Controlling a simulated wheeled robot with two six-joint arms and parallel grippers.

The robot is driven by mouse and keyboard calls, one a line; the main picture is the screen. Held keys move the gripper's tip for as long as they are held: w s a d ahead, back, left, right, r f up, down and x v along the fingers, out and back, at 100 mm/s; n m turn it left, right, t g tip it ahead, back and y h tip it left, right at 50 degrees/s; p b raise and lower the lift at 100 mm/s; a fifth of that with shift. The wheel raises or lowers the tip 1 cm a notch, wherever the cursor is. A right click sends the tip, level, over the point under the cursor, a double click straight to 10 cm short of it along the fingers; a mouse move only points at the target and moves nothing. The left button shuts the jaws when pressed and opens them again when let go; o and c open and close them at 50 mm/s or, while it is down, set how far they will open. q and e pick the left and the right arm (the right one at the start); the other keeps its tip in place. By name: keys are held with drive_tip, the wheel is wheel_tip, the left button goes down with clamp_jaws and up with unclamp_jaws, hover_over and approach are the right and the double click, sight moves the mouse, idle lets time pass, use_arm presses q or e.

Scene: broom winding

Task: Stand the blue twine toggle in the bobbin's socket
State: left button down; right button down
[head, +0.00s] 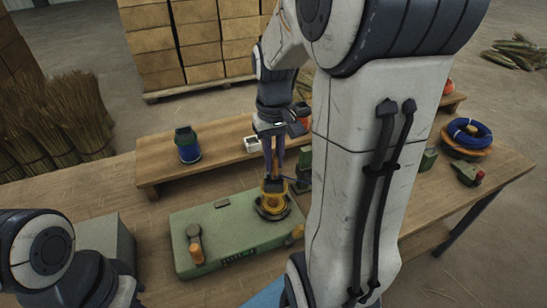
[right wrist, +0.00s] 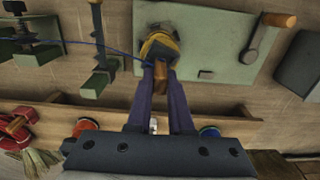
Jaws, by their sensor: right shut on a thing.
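My right gripper (head: 273,180) points down over the green winding machine (head: 200,225). It is shut on a slim brown piece, which appears to be the toggle (right wrist: 161,72), between the dark fingers in the right wrist view. Blue twine (right wrist: 100,43) runs left from near the fingertips. The yellow bobbin (head: 268,207) sits on the machine directly below the fingertips; it also shows in the right wrist view (right wrist: 160,45). The socket and the toggle's lower end are hidden, so I cannot tell whether the toggle is in it. My left gripper is out of view.
The machine has a crank with a wooden handle (head: 196,251). A raised wooden shelf (head: 160,171) behind carries a blue-green jar (head: 187,145). A blue coil (head: 469,132) rests at the right. A green clamp-like tool (right wrist: 98,80) stands left of the machine in the wrist view.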

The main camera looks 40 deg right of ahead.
sight(274, 168)
drive_tip(key=shift+f, duration=0.1)
drive_tip(key=shift+f+b, duration=0.95)
drive_tip(key=shift+f, duration=0.55)
drive_tip(key=c, duration=0.7)
unclamp_jaws()
drive_tip(key=shift+c, duration=0.2)
wheel_tip(274, 168, up, 10)
drive_tip(key=shift+r+p, duration=0.25)
drive_tip(key=shift+p, duration=0.2)
